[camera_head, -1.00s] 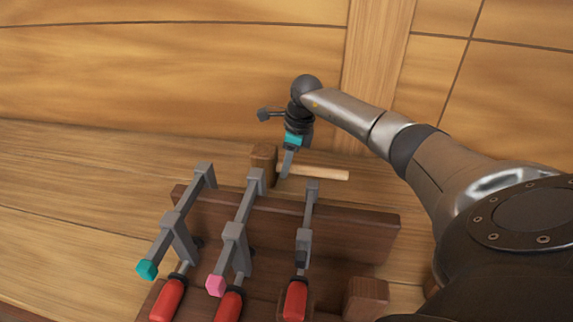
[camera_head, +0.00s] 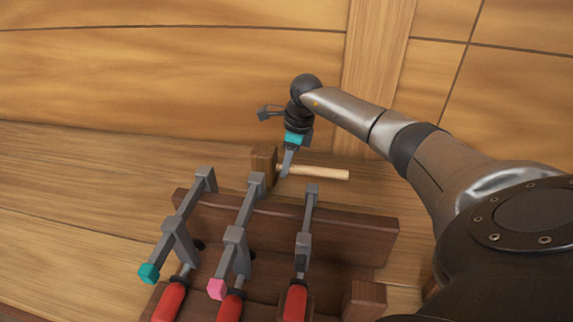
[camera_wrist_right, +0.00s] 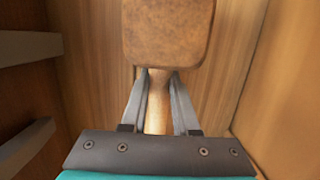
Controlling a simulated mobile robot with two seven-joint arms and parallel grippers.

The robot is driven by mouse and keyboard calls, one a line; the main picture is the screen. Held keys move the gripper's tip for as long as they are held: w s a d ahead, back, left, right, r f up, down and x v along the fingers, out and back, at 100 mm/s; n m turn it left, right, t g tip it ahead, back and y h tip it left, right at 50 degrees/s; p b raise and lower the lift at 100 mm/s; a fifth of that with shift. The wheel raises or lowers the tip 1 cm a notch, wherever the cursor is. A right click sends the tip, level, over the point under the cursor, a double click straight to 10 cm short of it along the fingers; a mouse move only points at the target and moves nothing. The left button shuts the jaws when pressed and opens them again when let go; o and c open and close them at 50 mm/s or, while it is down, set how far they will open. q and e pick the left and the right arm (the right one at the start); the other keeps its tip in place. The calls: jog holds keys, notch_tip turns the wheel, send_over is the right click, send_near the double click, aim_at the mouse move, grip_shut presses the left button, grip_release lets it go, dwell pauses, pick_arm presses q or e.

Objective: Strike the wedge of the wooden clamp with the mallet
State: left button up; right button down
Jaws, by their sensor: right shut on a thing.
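The mallet has a brown block head (camera_head: 264,163) and a pale round handle (camera_head: 325,173). It lies level beyond the dark wooden rack, handle pointing right. My right gripper (camera_head: 286,170) comes down from above, its fingers on the handle close to the head. In the right wrist view the fingers (camera_wrist_right: 158,90) are shut on both sides of the handle (camera_wrist_right: 157,110), with the head (camera_wrist_right: 168,32) just ahead. I cannot make out a wooden clamp or its wedge. My left gripper is out of view.
Several grey metal bar clamps with red handles (camera_head: 230,305) hang on the dark wooden rack (camera_head: 350,235), close in front of the mallet. A wooden block (camera_head: 364,298) sits at the rack's lower right. The plank hull wall (camera_head: 180,75) rises behind; planking at left is clear.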

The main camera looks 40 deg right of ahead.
jog(key=shift+r, duration=0.1)
jog(key=p+v, duration=0.4)
jog(key=v, duration=0.1)
jog(key=w+a+p+v, duration=0.1)
jog(key=p+v, duration=0.1)
jog(key=shift+r, duration=0.6)
jog(key=c, duration=1.2)
grip_release()
jog(key=shift+f, duration=0.1)
grip_shut()
